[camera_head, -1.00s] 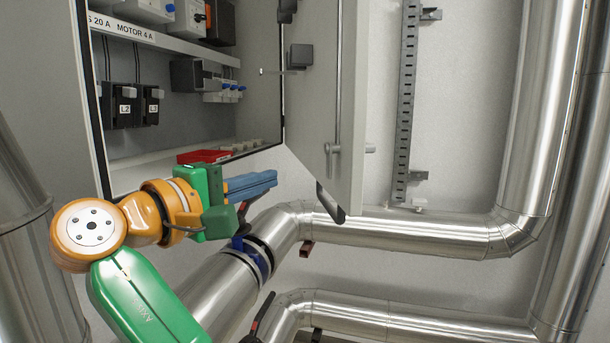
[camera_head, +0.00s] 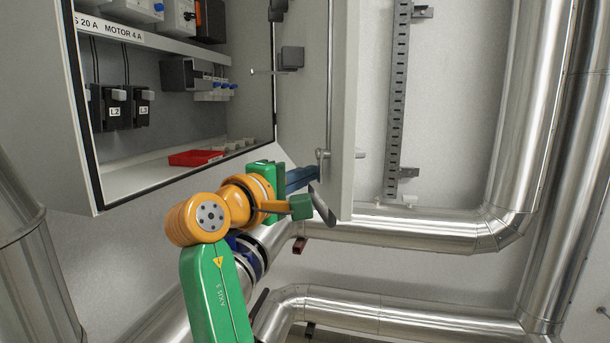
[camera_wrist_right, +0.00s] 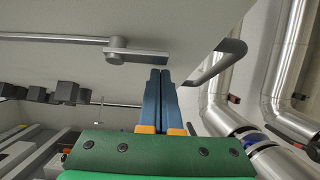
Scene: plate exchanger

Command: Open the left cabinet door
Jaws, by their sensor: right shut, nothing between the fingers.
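The cabinet door (camera_head: 301,105) stands swung out from the open cabinet (camera_head: 75,120), with its inner face toward the cabinet's interior. A thin lock rod (camera_head: 329,85) runs down that face to a latch (camera_head: 322,155). A grey handle (camera_head: 321,204) shows at the door's lower edge. My right gripper (camera_head: 316,172) is shut and empty, its blue fingers beside the lower inner face of the door. In the right wrist view, the fingertips (camera_wrist_right: 160,72) lie just below the latch (camera_wrist_right: 135,53) and left of the handle (camera_wrist_right: 217,62). I cannot tell whether they touch the door. My left gripper is not in view.
Inside the cabinet are a red tray (camera_head: 196,157) and several electrical modules (camera_head: 125,107). Shiny pipes run below (camera_head: 400,230) and at the right (camera_head: 530,110). A slotted rail (camera_head: 397,110) is on the wall right of the door, with bare wall (camera_head: 455,110) beyond it.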

